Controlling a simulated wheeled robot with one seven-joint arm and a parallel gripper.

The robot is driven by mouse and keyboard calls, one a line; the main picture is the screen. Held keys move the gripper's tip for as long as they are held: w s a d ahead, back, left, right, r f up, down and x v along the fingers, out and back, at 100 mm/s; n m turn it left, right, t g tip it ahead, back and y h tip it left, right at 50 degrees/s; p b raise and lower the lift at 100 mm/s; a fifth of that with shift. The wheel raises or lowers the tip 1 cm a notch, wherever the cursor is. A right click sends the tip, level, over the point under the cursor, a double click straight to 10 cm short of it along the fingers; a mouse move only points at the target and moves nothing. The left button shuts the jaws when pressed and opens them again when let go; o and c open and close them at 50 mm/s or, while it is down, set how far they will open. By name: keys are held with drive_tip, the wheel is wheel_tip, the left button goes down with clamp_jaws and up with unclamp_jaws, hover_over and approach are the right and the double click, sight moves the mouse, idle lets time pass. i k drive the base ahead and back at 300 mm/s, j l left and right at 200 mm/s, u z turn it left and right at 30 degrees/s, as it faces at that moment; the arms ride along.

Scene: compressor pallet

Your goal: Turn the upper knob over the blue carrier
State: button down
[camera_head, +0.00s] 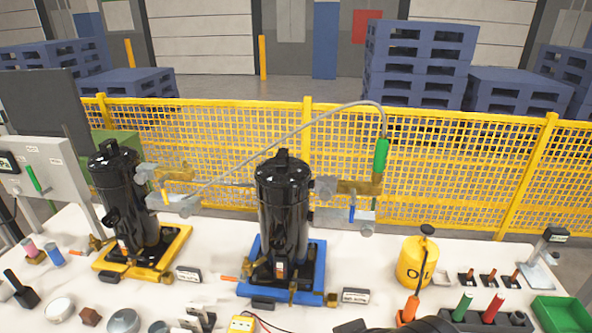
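The blue carrier (319,262) sits on the white table near the middle of the view. A black compressor cylinder (283,215) stands upright on it, with a small dark knob (283,155) on its top cap. To the cylinder's right, upper brass fittings (358,187) stick out at the side, with a small blue handle (351,207) hanging below them. I cannot tell which of these is the upper knob. Low brass fittings sit at the carrier's front. My gripper's fingers are not in view. A dark shape at the bottom edge may be part of my arm.
A yellow carrier (178,255) with a second black cylinder (125,200) stands at left. A grey hose with a green grip (381,155) arches behind. A yellow oil can (416,262), tool holders and a green tray (561,314) are at right. A yellow fence (450,160) runs behind.

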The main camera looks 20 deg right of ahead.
sight(324, 194)
drive_tip(key=k+l, duration=0.3)
drive_tip(key=k, duration=0.15)
drive_tip(key=k+l+u, duration=0.1)
drive_tip(key=k+l, duration=0.25)
drive_tip(key=k, duration=0.1)
